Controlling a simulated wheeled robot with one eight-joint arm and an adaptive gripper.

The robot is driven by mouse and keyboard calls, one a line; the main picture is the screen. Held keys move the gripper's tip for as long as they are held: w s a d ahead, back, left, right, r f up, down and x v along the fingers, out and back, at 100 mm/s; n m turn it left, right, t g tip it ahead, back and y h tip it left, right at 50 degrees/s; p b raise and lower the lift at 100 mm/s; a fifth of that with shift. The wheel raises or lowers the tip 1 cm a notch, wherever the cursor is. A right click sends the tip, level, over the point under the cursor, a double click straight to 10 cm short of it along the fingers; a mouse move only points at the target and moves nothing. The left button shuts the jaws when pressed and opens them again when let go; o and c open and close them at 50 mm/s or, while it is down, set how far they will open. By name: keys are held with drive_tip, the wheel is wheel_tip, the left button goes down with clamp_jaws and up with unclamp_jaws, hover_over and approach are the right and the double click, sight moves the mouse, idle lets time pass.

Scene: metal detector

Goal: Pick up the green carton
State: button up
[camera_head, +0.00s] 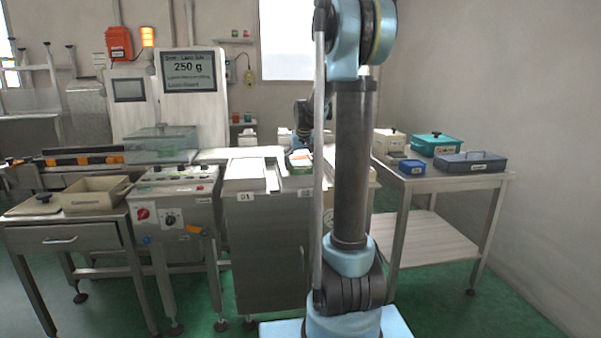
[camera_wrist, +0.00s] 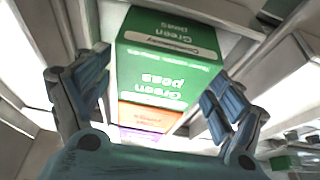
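The green carton (camera_wrist: 165,65), printed "Green Peas", fills the middle of the wrist view. My gripper (camera_wrist: 157,78) is open, with one blue-padded finger left of the carton and the other to its right. Gaps show beside the fingers, and I cannot tell whether either touches it. In the head view small green and orange-white packs (camera_head: 300,157) show at the middle counter below my arm's end, partly hidden; I cannot make out the fingers there.
An orange pack (camera_wrist: 148,117) and a purple one lie in line with the green carton. Another green pack (camera_wrist: 295,161) shows at lower right. Pale dividers or walls flank the row. A side table (camera_head: 460,176) at right holds a teal box (camera_head: 433,146) and other containers.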

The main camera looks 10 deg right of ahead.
drive_tip(key=c, duration=0.8)
drive_tip(key=shift+o, duration=0.2)
drive_tip(key=shift+r, duration=0.15)
